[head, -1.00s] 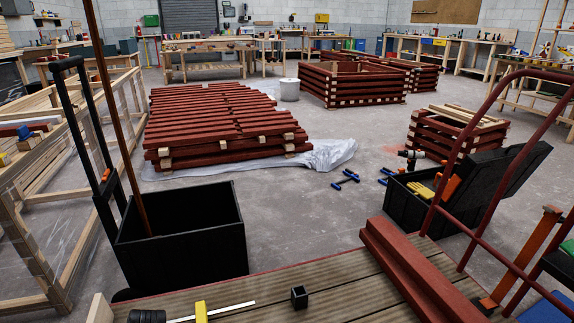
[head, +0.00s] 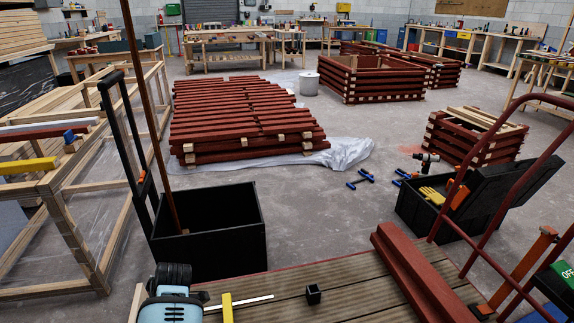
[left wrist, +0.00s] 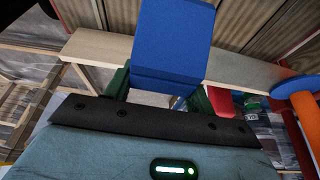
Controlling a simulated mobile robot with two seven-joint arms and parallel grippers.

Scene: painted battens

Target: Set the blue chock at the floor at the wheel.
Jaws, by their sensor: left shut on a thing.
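The blue chock (left wrist: 172,45) is in the left wrist view, at the top middle. My left gripper (left wrist: 158,92) is shut on it, with a dark green finger at each side of its lower part. The chock's far end runs out of the top of the picture. In the head view part of my left arm shows at the bottom edge, but the chock does not show. My right gripper is in neither view.
A plank-decked cart (head: 365,300) with a red tube handle (head: 495,150) carries red battens (head: 415,270). A black bin (head: 235,215) and an open black case (head: 430,225) stand beyond it. Blue clamps (head: 360,180) lie on otherwise open floor near the batten stack (head: 245,120).

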